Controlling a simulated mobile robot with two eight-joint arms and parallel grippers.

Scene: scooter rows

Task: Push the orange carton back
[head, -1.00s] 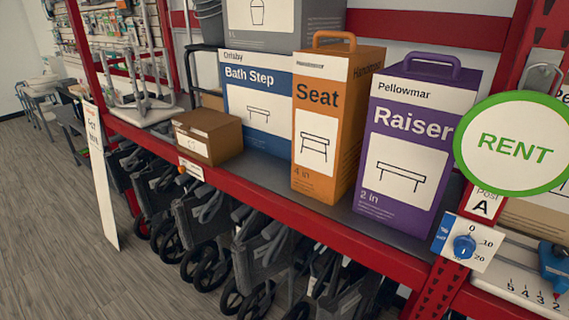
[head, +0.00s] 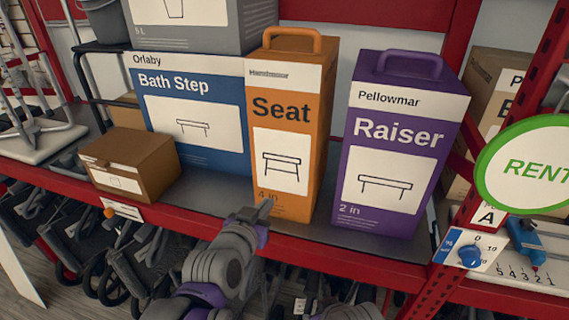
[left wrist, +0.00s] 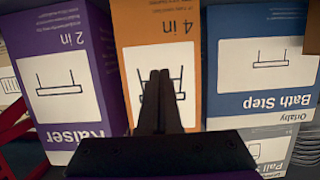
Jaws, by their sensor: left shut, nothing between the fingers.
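The orange Seat carton (head: 285,190) stands upright near the front edge of the shelf in the head view, its handle on top. It also shows upside down in the left wrist view (left wrist: 190,55). My left gripper (head: 266,208) is shut and empty, low in front of the carton's front face. In the left wrist view its closed fingers (left wrist: 160,78) point at the carton's lower front and cover part of its picture panel. I cannot tell whether the fingertips touch it.
The purple Raiser carton (head: 391,195) stands close on the right. The blue Bath Step carton (head: 200,145) is on the left, farther back, with a small brown box (head: 130,165) in front. A red shelf edge (head: 345,260) runs below. A green RENT sign (head: 530,168) hangs at right.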

